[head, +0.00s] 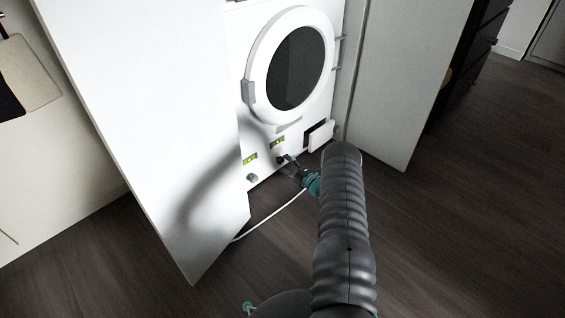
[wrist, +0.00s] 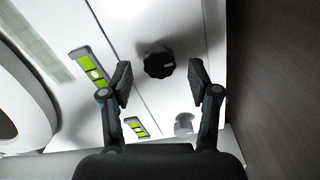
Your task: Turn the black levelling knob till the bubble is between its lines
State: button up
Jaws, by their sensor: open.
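The black levelling knob (wrist: 159,64) shows in the wrist view on the washer's white lower front, ahead of and between my fingertips. It also shows in the head view (head: 281,160), partly behind my gripper (head: 294,166). In the wrist view my gripper (wrist: 160,80) is open, its two fingers to either side with gaps to the knob. A green level vial (wrist: 91,68) sits left of the knob, with a pale bubble in it. Its lines are too small to judge the bubble against. It also shows in the head view (head: 278,143).
A second green vial (head: 250,159) and a grey knob (head: 252,178) sit to the left on the washer (head: 238,110). An open flap (head: 321,137) is to the right. Open wardrobe doors flank it, left (head: 140,110) and right (head: 400,80). A white cable (head: 270,217) lies on the floor.

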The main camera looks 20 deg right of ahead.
jog(key=v, duration=0.8)
jog(key=shift+s+d, duration=0.2)
jog(key=shift+s, duration=0.15)
